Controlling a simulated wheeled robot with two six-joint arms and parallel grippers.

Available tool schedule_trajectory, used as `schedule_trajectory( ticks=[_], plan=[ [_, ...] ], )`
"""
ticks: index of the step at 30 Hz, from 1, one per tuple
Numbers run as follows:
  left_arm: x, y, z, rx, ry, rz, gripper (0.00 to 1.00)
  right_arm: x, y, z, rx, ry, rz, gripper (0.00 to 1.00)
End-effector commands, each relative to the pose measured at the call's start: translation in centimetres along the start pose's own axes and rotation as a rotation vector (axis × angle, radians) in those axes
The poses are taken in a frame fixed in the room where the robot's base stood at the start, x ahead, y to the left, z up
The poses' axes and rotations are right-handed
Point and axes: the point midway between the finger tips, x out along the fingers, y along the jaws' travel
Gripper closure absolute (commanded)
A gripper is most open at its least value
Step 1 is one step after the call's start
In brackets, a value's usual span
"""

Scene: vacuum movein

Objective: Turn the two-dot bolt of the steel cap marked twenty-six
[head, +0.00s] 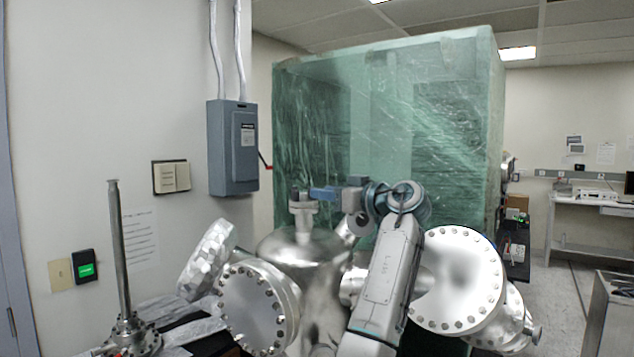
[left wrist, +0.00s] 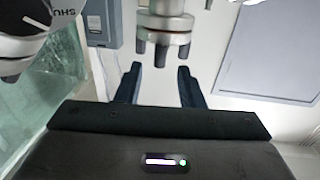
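Several round steel caps ringed with bolts sit on a steel vessel (head: 305,255): a front left cap (head: 252,305), an upper left cap (head: 205,258) and a large right cap (head: 457,280). No number or dot mark is readable, so I cannot tell which is twenty-six or which bolt has two dots. My left gripper (head: 318,193) is beside the small steel fitting on top of the vessel (head: 303,214). In the left wrist view its two dark fingers (left wrist: 157,85) are apart with nothing between them. A steel fitting (left wrist: 164,28) hangs just beyond them. My right gripper is not in view.
A green wrapped crate (head: 390,130) stands behind the vessel. A grey electrical box (head: 232,147) is on the left wall. A tall steel rod on a flanged base (head: 122,260) stands at lower left. A desk (head: 580,210) is at far right, with open floor before it.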

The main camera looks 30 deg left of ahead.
Motion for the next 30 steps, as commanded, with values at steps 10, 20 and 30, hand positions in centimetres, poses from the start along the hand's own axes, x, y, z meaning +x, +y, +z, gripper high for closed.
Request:
schedule_trajectory(
  ticks=[10, 20, 30],
  plan=[
    [3.0, 0.0, 0.0, 0.000, 0.000, 0.001, 0.65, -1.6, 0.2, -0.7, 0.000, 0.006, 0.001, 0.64],
    [3.0, 0.0, 0.0, 0.000, 0.000, 0.000, 0.85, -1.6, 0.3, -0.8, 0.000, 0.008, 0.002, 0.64],
    [3.1, 0.1, 0.0, 0.002, -0.002, -0.032, 1.00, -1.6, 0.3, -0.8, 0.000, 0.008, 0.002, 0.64]
  ],
)
